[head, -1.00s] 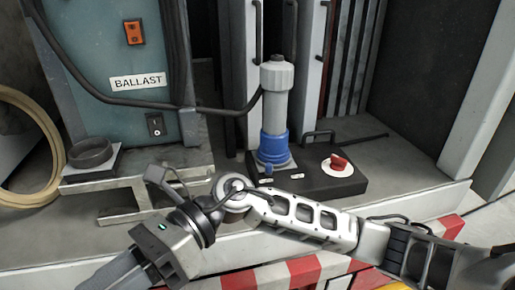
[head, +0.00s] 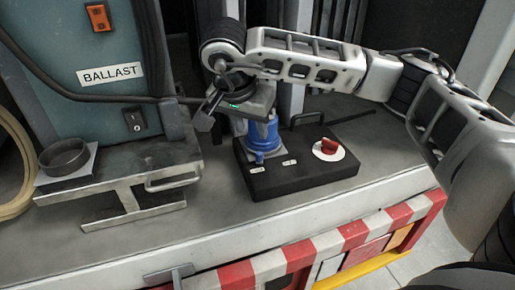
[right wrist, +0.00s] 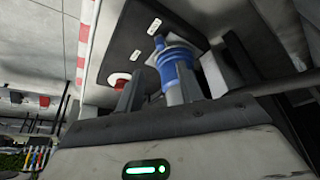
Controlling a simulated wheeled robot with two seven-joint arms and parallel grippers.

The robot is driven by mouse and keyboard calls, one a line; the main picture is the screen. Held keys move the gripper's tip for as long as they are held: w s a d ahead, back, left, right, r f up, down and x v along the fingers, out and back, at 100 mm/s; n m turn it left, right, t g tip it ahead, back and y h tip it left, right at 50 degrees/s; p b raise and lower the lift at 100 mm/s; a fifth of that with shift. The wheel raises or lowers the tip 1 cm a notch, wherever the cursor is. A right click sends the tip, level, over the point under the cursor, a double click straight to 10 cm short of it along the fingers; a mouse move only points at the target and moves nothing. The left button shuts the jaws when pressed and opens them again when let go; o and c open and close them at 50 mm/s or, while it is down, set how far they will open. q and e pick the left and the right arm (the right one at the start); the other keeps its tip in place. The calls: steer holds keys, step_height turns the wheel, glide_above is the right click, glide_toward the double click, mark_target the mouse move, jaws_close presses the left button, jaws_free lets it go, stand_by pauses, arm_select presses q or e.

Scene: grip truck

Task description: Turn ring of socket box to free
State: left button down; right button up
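The socket box (head: 310,178) is a black block on the grey truck ledge, with a blue ring (head: 262,137) on its left part and a red knob on its right. The ring also shows in the right wrist view (right wrist: 178,60), with the box upper middle. My right gripper (head: 243,118) is over the ring in the head view and covers the grey plug above it. In the right wrist view my right gripper's fingers (right wrist: 158,88) stand apart, with the right finger overlapping the ring. Contact with the ring cannot be told. My left gripper is not in view.
The red knob (head: 329,147) sits on a white disc beside the ring. A teal BALLAST cabinet (head: 90,45) stands left, with a black cable crossing it. A grey metal bracket (head: 130,180) and black round cup (head: 65,157) are left of the box. Black handles rise behind.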

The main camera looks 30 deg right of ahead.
mark_target(259, 153)
steer(key=p+x, duration=0.1)
steer(key=x, duration=0.9)
steer(key=shift+f, duration=0.15)
steer(key=shift+a, duration=0.1)
jaws_close()
